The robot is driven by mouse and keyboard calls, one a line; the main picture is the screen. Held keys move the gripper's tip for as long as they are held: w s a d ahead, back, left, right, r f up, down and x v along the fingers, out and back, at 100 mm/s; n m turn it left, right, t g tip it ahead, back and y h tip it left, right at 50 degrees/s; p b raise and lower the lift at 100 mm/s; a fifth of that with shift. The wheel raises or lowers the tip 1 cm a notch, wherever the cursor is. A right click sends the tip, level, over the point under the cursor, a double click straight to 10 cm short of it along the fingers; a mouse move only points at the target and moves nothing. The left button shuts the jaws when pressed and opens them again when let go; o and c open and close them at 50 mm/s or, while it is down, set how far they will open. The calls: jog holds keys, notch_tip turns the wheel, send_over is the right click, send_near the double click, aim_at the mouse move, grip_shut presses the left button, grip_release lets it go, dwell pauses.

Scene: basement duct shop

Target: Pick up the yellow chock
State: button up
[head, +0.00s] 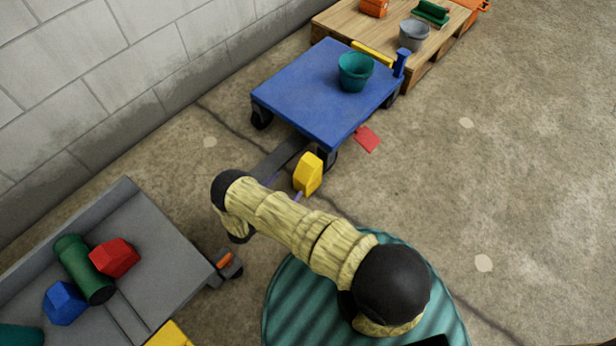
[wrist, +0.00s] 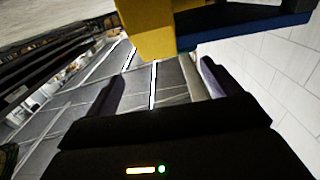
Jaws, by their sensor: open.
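The yellow chock (head: 308,174) is on the floor beside the near wheel of the blue cart (head: 310,97). In the wrist view the yellow chock (wrist: 146,28) fills the top middle, just past the fingertips, with its top cut off by the frame edge. My gripper (head: 286,187) is low beside the chock, partly hidden behind my arm, with purplish fingertips showing. In the wrist view my gripper (wrist: 157,76) is open, with nothing visibly clamped between its fingers. Whether a finger touches the chock cannot be told.
A green bucket (head: 355,72) stands on the blue cart. A red piece (head: 367,138) lies on the floor by it. A grey cart (head: 165,255) at lower left holds a green cylinder (head: 84,268), red and blue blocks. Open concrete floor lies to the right.

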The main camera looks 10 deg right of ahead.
aim_at(305, 169)
jog(key=b+x, duration=0.2)
jog(key=x, duration=0.4)
jog(key=shift+a+f, duration=0.1)
jog(key=shift+f, duration=0.05)
jog(key=shift+w+d, duration=0.25)
jog(key=shift+d, duration=0.15)
jog(key=shift+b, duration=0.3)
jog(key=b+x, duration=0.3)
jog(key=x, duration=0.1)
jog(key=shift+d, duration=0.45)
jog(key=shift+w+d+r, duration=0.15)
jog(key=shift+r, duration=0.1)
jog(key=c, duration=1.7)
